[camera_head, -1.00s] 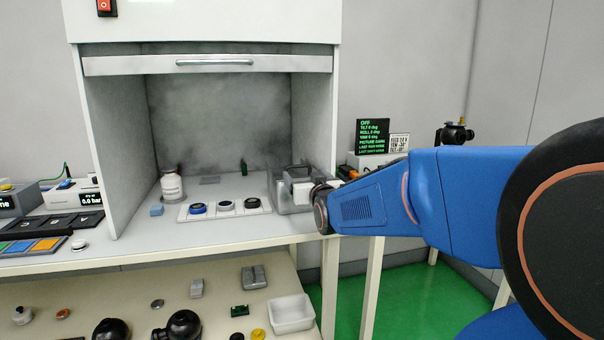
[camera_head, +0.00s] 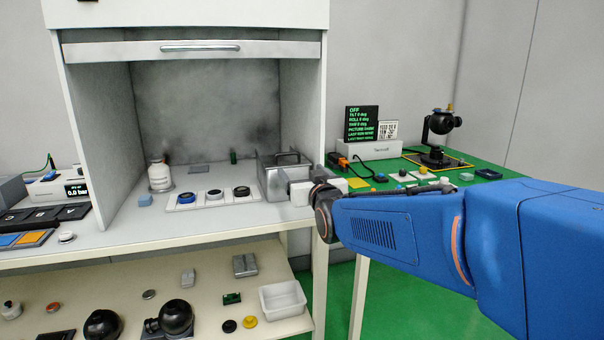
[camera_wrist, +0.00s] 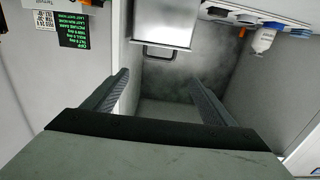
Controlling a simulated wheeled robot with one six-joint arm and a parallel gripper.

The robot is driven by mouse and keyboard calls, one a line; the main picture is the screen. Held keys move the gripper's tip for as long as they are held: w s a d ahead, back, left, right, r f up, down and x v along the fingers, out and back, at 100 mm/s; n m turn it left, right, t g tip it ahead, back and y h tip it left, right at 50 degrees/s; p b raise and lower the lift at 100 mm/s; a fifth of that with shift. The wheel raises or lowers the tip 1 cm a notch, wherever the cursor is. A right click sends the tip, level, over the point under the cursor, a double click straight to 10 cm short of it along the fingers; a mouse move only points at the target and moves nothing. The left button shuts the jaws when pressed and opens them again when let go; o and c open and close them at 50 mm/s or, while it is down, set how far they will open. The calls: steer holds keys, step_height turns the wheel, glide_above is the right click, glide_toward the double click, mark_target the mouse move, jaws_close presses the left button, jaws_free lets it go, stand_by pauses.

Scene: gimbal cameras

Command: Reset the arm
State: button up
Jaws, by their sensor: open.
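My blue arm reaches in from the right in the head view. Its end is at the right front corner of a fume-hood-like cabinet (camera_head: 190,50). My gripper's fingers cannot be made out in the head view. In the wrist view, my gripper (camera_wrist: 160,80) is open, its two dark fingers spread wide with nothing between them. A grey metal box with a handle (camera_head: 274,182) stands inside the cabinet, just left of my arm's end. It also shows in the wrist view (camera_wrist: 162,22), beyond the fingers. I cannot tell whether the arm touches it.
A white plate with round pieces (camera_head: 180,208) and a white bottle (camera_head: 159,174) stand in the cabinet. A lower shelf holds a white bin (camera_head: 283,299) and loose parts. At right, a green table carries a black gimbal camera (camera_head: 440,123) and a dark text display (camera_head: 362,124).

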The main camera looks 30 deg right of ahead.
stand_by(0.3)
steer(key=s+a+f+n+g+y, duration=0.25)
steer(key=s+a+f+g, duration=0.35)
steer(key=s+a+f, duration=0.45)
steer(key=s+a+f+g+y, duration=0.2)
steer(key=s+f+g, duration=0.4)
steer(key=s, duration=0.8)
step_height(320, 180, down, 3)
steer(key=shift+s+a+f+n+g, duration=0.15)
steer(key=shift+s+a+n+g, duration=0.2)
steer(key=shift+a, duration=0.45)
steer(key=shift+y, duration=0.25)
